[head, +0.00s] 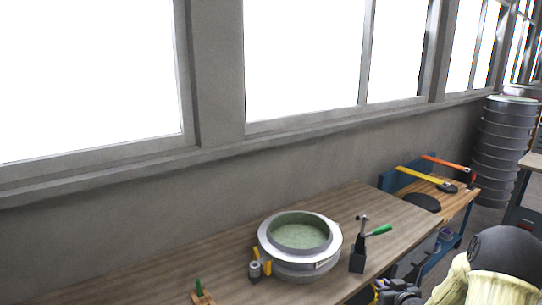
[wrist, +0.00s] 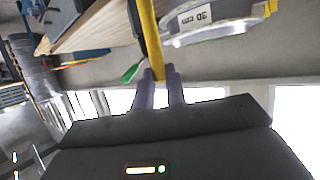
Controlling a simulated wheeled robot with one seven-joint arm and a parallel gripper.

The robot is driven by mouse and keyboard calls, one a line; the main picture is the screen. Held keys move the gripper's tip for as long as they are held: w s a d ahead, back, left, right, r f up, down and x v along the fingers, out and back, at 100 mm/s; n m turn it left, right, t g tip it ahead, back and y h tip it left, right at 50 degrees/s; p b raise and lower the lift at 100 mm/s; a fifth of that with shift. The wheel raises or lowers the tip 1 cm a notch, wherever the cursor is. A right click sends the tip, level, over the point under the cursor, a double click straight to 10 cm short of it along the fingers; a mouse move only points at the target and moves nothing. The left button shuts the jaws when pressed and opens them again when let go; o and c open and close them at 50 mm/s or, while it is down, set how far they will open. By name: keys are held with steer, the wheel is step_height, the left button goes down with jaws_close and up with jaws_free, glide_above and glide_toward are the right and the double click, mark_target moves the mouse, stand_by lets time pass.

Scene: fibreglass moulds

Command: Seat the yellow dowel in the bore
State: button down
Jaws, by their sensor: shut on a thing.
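My gripper (wrist: 159,76) is shut on the yellow dowel (wrist: 151,35), which runs from between the fingers to the upper edge of the wrist view. In the head view my gripper is at the lower right, partly cut off, with a small yellow piece (head: 375,294) beside it. A small grey cylinder (head: 255,271) with a dark opening in its top stands on the bench left of the round mould; I cannot tell whether this is the bore. The dowel's far end is out of the wrist view.
The round grey mould (head: 330,238) with a green inside and yellow clips sits on the wooden bench (head: 190,262). A dark clamp with a green handle (head: 379,230) stands right of it. A small wooden piece with a green peg (head: 199,287) is at the front left.

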steer(key=s+a+f, duration=0.3)
steer(key=a+f, duration=0.4)
steer(key=a, duration=0.2)
steer(key=s+a+f+m+h, duration=0.1)
steer(key=s+a+f, duration=0.3)
steer(key=a+f, duration=0.3)
steer(key=shift+s+a, duration=0.25)
steer(key=shift+a, duration=0.85)
steer(key=shift+f, duration=0.15)
steer(key=s+f, duration=0.4)
steer(key=f, duration=0.1)
steer(key=shift+s+f, duration=0.15)
steer(key=shift+f, duration=0.05)
